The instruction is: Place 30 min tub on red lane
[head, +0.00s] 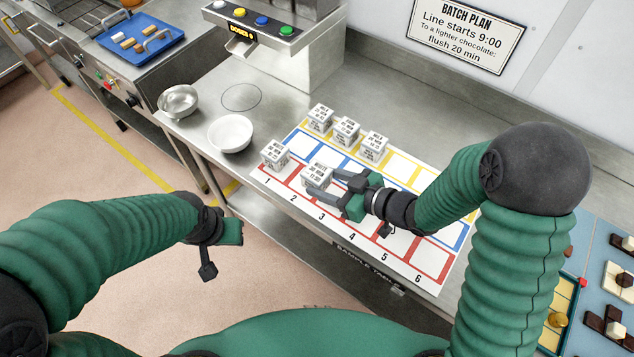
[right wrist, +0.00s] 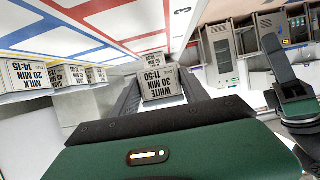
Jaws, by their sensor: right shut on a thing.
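The white 30 min tub (head: 316,178) is between the fingers of my right gripper (head: 326,181), which is shut on it. In the right wrist view the tub (right wrist: 158,82) shows upside down, its label reading WHITE 30 MIN 11:50. It is at the red lane (head: 401,243) of the mat, around cell 2; I cannot tell whether its base touches the mat. Another white tub (head: 275,154) stands in red cell 1, to its left. My left gripper (head: 227,240) is off the table's front edge; its jaws do not show clearly.
Several tubs, one being this tub (head: 346,131), stand in the yellow lane. The blue lane (head: 329,160) looks empty in its visible cells. A white bowl (head: 230,134) and a metal bowl (head: 178,101) stand left of the mat. A dosing machine (head: 270,45) stands behind.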

